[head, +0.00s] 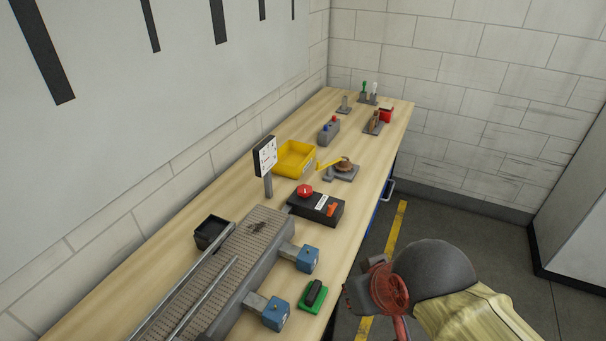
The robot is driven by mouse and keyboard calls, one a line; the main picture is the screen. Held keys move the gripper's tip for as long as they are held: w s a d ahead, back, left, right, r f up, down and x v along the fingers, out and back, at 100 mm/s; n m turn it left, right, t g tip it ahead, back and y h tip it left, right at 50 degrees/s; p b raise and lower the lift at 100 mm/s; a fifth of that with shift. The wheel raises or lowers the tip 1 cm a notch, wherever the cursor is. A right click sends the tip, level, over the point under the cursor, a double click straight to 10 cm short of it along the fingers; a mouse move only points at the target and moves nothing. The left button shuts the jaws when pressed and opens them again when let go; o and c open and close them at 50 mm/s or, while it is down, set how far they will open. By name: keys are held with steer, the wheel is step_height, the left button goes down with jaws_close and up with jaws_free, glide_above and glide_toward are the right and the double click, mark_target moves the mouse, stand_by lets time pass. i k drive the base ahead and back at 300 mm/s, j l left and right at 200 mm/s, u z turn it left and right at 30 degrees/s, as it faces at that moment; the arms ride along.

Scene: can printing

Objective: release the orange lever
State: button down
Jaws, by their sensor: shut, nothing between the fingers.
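A small orange lever (332,210) sits on the right end of a black control box (316,207), which also carries a red knob (304,190). A yellow-orange handle (328,164) sticks out to the left from a grey fixture (342,175) with a brown round part on it, behind the box. My gripper (358,293) is at the lower right, off the table's front edge, in front of and apart from both. It is shut and empty; my arm partly hides it.
A conveyor (232,262) with rails and blue sensor blocks (307,259) fills the near table. A green-based switch (314,295) lies near the front edge. A yellow bin (294,158) and a sign on a post (265,157) stand behind. The floor at right is clear.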

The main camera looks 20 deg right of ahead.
mark_target(331, 208)
steer(key=i+l+u, duration=0.2)
steer(key=i+l, duration=0.3)
steer(key=i+l+u, duration=0.2)
steer(key=i+l, duration=0.25)
steer(key=l, duration=0.25)
